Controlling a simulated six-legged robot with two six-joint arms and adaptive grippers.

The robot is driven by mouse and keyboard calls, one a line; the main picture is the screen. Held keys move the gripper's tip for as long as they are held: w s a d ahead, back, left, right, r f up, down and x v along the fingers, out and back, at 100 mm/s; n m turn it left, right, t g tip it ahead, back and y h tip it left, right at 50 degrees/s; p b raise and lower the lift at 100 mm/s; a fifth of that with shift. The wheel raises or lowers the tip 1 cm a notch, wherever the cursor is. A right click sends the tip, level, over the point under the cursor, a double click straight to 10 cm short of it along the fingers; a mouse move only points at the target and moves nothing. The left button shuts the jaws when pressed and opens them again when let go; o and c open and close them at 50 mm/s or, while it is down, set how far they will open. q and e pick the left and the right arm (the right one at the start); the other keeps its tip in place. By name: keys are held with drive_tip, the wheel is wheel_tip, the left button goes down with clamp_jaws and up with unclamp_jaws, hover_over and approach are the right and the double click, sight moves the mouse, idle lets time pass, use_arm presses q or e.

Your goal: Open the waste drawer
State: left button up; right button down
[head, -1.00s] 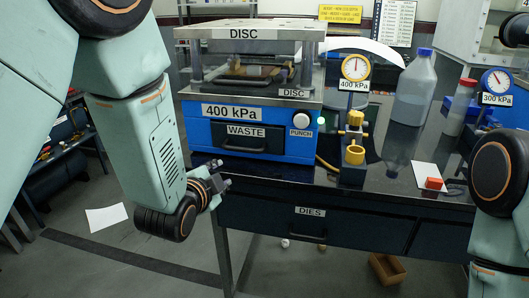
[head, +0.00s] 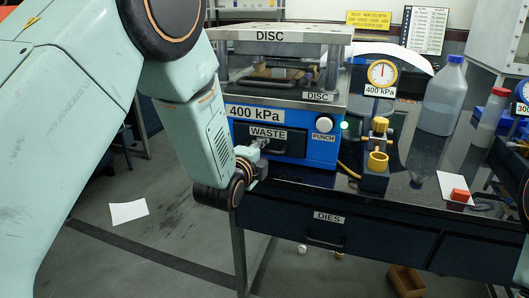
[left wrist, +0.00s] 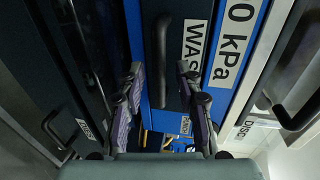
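The waste drawer (head: 291,145) is a dark front labelled WASTE in the blue base of the press, and it looks shut. Its dark bar handle (left wrist: 163,55) shows in the left wrist view. My left gripper (head: 261,155) is in front of the drawer's left part and hides some of it. In the left wrist view my left gripper (left wrist: 158,85) is open, with one finger on each side of the handle's line. I cannot tell whether the fingers touch the handle. My right gripper is not in view.
The press (head: 278,36) stands on a dark bench with a DIES drawer (head: 330,236) below.

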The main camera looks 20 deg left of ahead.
use_arm(q)
drive_tip(key=shift+x, duration=0.85)
drive_tip(key=shift+a, duration=0.1)
drive_tip(key=shift+a, duration=0.1)
drive_tip(key=c, duration=0.4)
clamp_jaws()
